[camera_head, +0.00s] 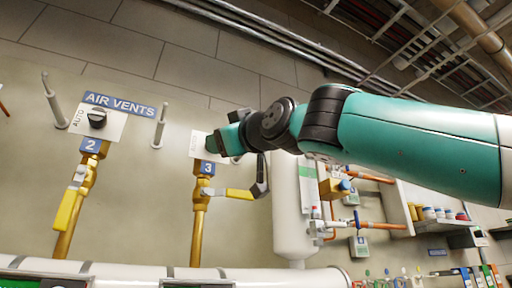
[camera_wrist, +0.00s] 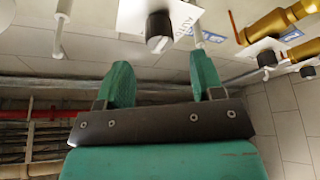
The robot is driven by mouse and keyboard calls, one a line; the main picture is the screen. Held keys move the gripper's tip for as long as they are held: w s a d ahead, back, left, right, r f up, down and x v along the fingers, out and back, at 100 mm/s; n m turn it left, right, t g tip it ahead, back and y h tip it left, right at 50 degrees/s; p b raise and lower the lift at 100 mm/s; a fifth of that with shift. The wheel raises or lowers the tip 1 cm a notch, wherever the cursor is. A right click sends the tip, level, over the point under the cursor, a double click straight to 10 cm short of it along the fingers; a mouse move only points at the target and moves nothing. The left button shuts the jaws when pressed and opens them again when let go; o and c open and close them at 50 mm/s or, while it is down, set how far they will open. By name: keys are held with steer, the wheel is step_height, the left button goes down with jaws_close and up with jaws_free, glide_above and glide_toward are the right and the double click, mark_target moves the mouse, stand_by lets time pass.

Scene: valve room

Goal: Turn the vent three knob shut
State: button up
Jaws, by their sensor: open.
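The vent three knob (camera_wrist: 159,28) is a black round knob with a white mark. It is on a white plate (camera_wrist: 185,14) lettered AUTO at the right in the wrist view. In the head view the plate (camera_head: 197,144) shows only at its left edge above the number 3 tag (camera_head: 208,168); its knob is hidden behind my gripper. My gripper (camera_wrist: 162,72) is open and empty, its two teal fingers apart. In the wrist view the knob lies beyond the fingertips, with no visible contact. In the head view my gripper (camera_head: 213,144) is in front of the plate.
Pale pegs stand on either side of the knob, left (camera_wrist: 61,25) and right (camera_wrist: 197,32). In the head view the vent two knob (camera_head: 97,118) is at left under the AIR VENTS sign (camera_head: 120,104). A yellow lever (camera_head: 238,194) sits below, near a white tank (camera_head: 293,225).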

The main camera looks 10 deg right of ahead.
steer(key=b+v, duration=0.4)
steer(key=v, duration=0.7)
steer(key=shift+s, duration=0.15)
steer(key=shift+f, duration=0.15)
steer(key=w+f+m+g+h+p, duration=0.15)
steer(key=f+g, duration=0.35)
steer(key=f, duration=1)
steer(key=w+f+g+h, duration=0.2)
steer(key=f+g, duration=0.2)
steer(key=f, duration=1.1)
steer(key=s+d+f+m+g+h, duration=0.1)
steer(key=s+d+f+g, duration=0.1)
steer(key=s+f, duration=0.3)
steer(key=s+d+f+m+g+h, duration=0.1)
steer(key=s+f+g, duration=0.3)
steer(key=f, duration=0.7)
steer(key=s+d+f+m+g+h, duration=0.1)
steer(key=s+d+f+g, duration=0.3)
steer(key=s+f, duration=0.4)
steer(key=shift+s+f+m+p, duration=0.15)
steer(key=shift+f+m+p, duration=0.2)
steer(key=shift+f+m, duration=0.25)
